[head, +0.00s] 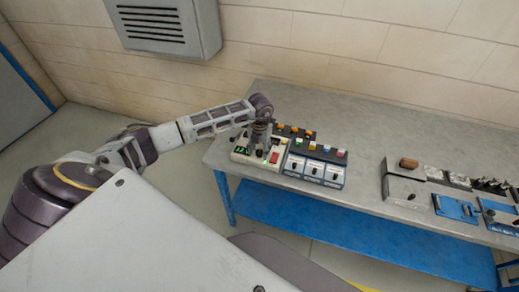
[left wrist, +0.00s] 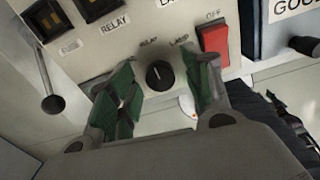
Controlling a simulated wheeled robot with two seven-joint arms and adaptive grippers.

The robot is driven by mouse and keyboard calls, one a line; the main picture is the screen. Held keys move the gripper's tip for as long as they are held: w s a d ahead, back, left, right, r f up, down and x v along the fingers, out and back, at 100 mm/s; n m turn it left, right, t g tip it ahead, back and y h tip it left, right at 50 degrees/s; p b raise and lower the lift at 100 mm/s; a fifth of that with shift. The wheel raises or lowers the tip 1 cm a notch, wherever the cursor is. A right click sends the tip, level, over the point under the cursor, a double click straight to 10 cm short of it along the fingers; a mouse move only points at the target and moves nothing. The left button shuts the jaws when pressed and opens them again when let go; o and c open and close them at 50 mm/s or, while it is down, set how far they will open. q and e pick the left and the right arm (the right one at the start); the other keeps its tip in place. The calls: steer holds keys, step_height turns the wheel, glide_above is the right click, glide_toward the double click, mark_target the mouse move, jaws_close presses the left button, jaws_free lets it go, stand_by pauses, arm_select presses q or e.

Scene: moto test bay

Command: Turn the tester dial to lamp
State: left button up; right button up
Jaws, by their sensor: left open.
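The tester (head: 240,158) is a cream box at the left end of the bench. Its black dial (left wrist: 160,75) shows in the left wrist view, with the words RELAY to its upper left and LAMP to its upper right. A small pale mark on the knob seems to sit toward the upper left, but it is too small to be sure. My left gripper (head: 259,146) is over the tester in the head view and hides the dial there. In the left wrist view its green-padded fingers (left wrist: 159,66) are open, one on each side of the dial; contact cannot be told.
A red OFF switch (left wrist: 214,43) is close to the right finger. A black-knobbed lever (left wrist: 53,103) stands at the left. Blue-and-white units (head: 314,170) adjoin the tester. Bare grey bench (head: 362,150) lies to their right, then a steel box (head: 404,188).

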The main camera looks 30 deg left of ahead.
arm_select(q)
steer(key=shift+c, duration=0.3)
arm_select(e)
steer(key=shift+d, duration=0.15)
arm_select(q)
steer(key=c, duration=1)
arm_select(e)
steer(key=shift+d, duration=0.15)
